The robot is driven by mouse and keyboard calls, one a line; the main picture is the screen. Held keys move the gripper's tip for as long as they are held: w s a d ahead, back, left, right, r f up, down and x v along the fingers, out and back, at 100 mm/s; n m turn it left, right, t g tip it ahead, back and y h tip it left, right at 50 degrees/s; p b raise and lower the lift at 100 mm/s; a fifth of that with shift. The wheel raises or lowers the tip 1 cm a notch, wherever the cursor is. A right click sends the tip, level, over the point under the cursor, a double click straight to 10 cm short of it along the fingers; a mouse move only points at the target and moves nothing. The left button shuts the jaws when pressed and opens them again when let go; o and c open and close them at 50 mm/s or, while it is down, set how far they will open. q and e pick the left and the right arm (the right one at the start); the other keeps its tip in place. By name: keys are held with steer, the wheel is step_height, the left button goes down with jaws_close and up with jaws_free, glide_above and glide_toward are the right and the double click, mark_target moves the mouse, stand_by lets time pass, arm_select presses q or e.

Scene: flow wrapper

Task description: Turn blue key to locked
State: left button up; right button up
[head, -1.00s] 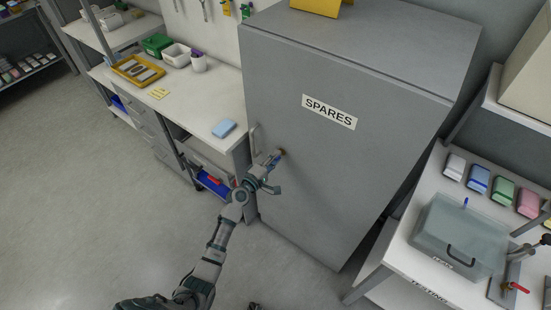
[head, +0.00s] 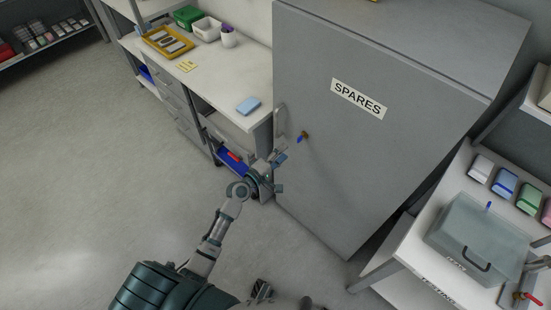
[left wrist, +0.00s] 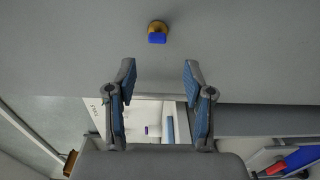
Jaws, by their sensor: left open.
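The blue key (head: 301,139) sits in a brass lock on the front of the grey SPARES cabinet (head: 330,170), just right of its door handle (head: 280,122). In the left wrist view the blue key (left wrist: 157,38) shows end-on in its round brass lock, ahead of the fingertips and roughly centred between them. My left gripper (head: 281,172) is open and empty, below and apart from the key; its two blue-padded fingers (left wrist: 159,75) are spread wide in the wrist view. I cannot make out the right gripper.
A workbench (head: 222,75) with a yellow tray (head: 167,41) and a blue block (head: 248,106) stands left of the cabinet. Below it is a blue bin (head: 232,163). At right, a table holds a clear lidded box (head: 470,245) and coloured blocks. The floor at left is clear.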

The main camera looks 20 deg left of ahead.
arm_select(q)
steer(key=v, duration=0.3)
steer(key=shift+s+a, duration=0.3)
steer(key=shift+s, duration=0.05)
steer(key=shift+f, duration=0.1)
steer(key=s+d+f+m+g+y, duration=0.15)
steer(key=s+f+m+g, duration=0.4)
steer(key=f, duration=0.75)
steer(key=s+d+f+m+g+y, duration=0.1)
steer(key=s+d+f+m+g, duration=0.15)
steer(key=s+f, duration=0.85)
steer(key=s+a+f+m+g+y+p, duration=0.1)
steer(key=s+f+m+g+y, duration=0.2)
steer(key=s+f, duration=1.4)
steer(key=s+m+g, duration=0.3)
steer(key=m+g, duration=0.1)
steer(key=m, duration=0.1)
steer(key=shift+s+a+f, duration=0.25)
steer(key=shift+f, duration=0.1)
arm_select(e)
steer(key=shift+s+d+f, duration=0.15)
steer(key=shift+s+f, duration=0.75)
steer(key=shift+f, duration=0.25)
arm_select(q)
steer(key=shift+y, duration=0.25)
